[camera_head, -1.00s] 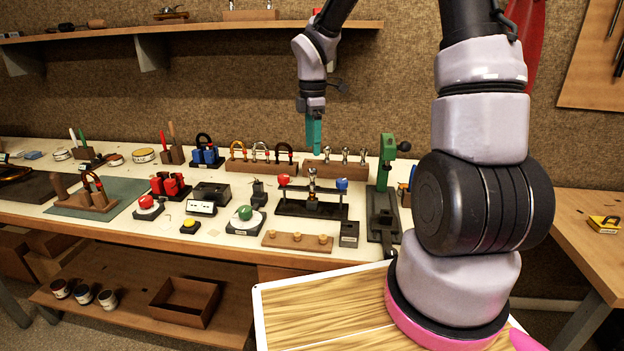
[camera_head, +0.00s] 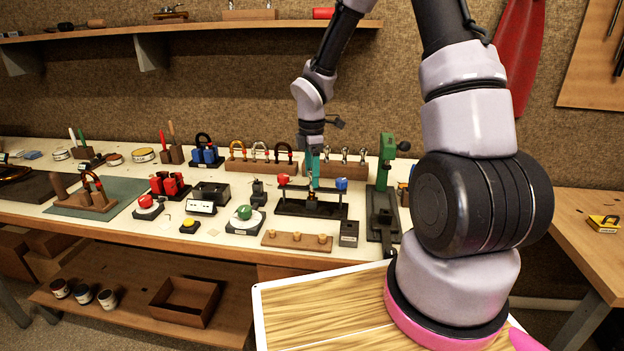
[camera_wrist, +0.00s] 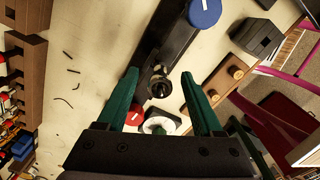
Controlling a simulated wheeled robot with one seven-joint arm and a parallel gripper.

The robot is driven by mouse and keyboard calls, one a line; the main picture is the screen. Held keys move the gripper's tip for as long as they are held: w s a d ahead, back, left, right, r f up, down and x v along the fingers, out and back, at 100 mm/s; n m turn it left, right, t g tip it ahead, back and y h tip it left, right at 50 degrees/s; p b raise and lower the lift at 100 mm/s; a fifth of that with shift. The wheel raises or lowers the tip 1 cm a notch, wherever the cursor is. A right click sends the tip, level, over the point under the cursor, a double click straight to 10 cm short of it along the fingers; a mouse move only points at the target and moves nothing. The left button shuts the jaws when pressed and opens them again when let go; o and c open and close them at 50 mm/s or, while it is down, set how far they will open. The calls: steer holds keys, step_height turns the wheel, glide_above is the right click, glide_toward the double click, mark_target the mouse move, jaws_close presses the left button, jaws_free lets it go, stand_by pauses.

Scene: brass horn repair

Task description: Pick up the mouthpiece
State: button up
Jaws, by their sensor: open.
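A small metallic mouthpiece (camera_head: 312,202) stands at the middle of a black stand (camera_head: 290,208) with a red knob (camera_head: 283,179) and a blue knob (camera_head: 341,184) at its ends. My gripper (camera_head: 313,184), with teal fingers pointing down, is directly above the stand's middle. In the wrist view the open fingers (camera_wrist: 160,76) are spread to either side of the mouthpiece (camera_wrist: 159,86), with nothing held between them. The fingers partly cover the mouthpiece's top in the head view, and I cannot tell whether they touch it.
A wooden rack (camera_head: 340,168) with several metal pieces stands just behind. A green press (camera_head: 387,165) is to the right. A wooden block with pegs (camera_head: 297,241) and a small dark box (camera_head: 348,234) lie in front. A green-knobbed round device (camera_head: 244,216) is to the left.

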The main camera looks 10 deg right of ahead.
jaws_close()
steer(key=shift+r, duration=0.1)
step_height(320, 180, up, 10)
steer(key=shift+f, duration=0.1)
steer(key=shift+r, duration=0.2)
stand_by(0.4)
step_height(320, 180, up, 3)
steer(key=shift+f, duration=0.1)
stand_by(0.5)
